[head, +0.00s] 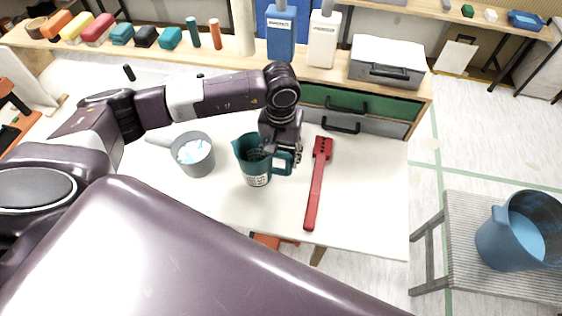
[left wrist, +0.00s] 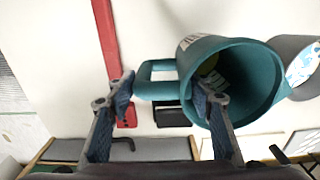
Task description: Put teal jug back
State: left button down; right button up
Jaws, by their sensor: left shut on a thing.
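The teal jug (head: 256,172) is upright over the white worktop in the head view, with a printed label on its side. In the left wrist view the jug (left wrist: 262,85) shows its open mouth, and its handle points left between the fingers. My left gripper (head: 281,158) reaches down at the jug's right side, on the handle. It also shows in the left wrist view (left wrist: 163,95), shut on the jug, with one finger at the jug's rim. I cannot tell whether the jug touches the worktop. My right gripper is not in view.
A red bar tool (head: 317,185) lies right of the jug, and a grey pot (head: 194,155) stands left. Behind are drawers (head: 360,108) under a shelf with bottles (head: 281,32) and a grey case (head: 387,62). A blue bucket (head: 497,238) stands on a stool at right.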

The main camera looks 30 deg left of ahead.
aim_at(281, 171)
pick_arm(q)
notch_tip(281, 171, down, 4)
jog(key=shift+f+p, duration=0.1)
jog(key=shift+p, duration=0.55)
jog(key=shift+f, duration=0.2)
jog(key=shift+f+b, duration=0.2)
jog(key=shift+b, duration=0.1)
jog(key=c, duration=1.3)
grip_release()
jog(key=shift+r, duration=0.1)
jog(key=o, duration=0.3)
jog(key=shift+o, duration=0.2)
jog(key=shift+r, duration=0.1)
